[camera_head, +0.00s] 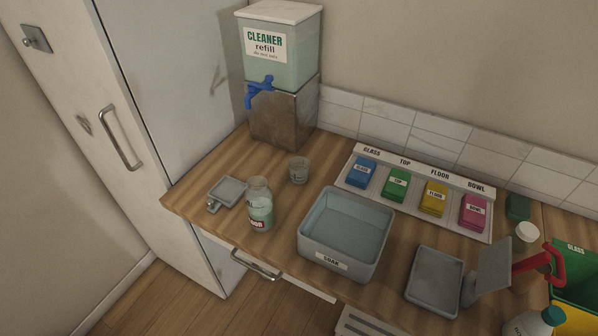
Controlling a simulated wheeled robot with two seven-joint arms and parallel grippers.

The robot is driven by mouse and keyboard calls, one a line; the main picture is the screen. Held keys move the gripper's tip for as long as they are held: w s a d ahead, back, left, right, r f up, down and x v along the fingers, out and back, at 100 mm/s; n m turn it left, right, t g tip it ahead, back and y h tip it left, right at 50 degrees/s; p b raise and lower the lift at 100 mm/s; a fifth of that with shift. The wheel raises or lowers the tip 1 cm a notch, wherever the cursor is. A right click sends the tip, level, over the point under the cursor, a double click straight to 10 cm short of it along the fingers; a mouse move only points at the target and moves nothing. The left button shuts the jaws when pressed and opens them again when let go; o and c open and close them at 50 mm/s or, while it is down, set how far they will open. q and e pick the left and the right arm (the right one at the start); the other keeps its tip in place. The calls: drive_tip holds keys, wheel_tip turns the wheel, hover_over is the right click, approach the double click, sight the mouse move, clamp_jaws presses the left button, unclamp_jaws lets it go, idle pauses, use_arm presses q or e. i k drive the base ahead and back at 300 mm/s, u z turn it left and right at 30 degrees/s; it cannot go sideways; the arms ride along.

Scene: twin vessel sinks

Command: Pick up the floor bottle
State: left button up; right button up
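A clear bottle (260,207) with pale green liquid stands upright on the wooden counter, left of the grey tub. Neither of my grippers shows in the head view.
A cleaner refill dispenser (281,62) with a blue tap (258,92) stands at the back. The grey SOAK tub (322,264) sits mid-counter. Coloured sponges lie on a labelled board (351,178). Trays, a glass (298,170), a red handle (556,264) and bins (572,262) crowd the counter and right edge.

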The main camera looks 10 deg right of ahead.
sight(259, 198)
drive_tip(key=z, duration=1.75)
drive_tip(key=k, duration=0.85)
drive_tip(key=u, duration=1.65)
drive_tip(key=i, duration=0.5)
drive_tip(key=z, duration=0.05)
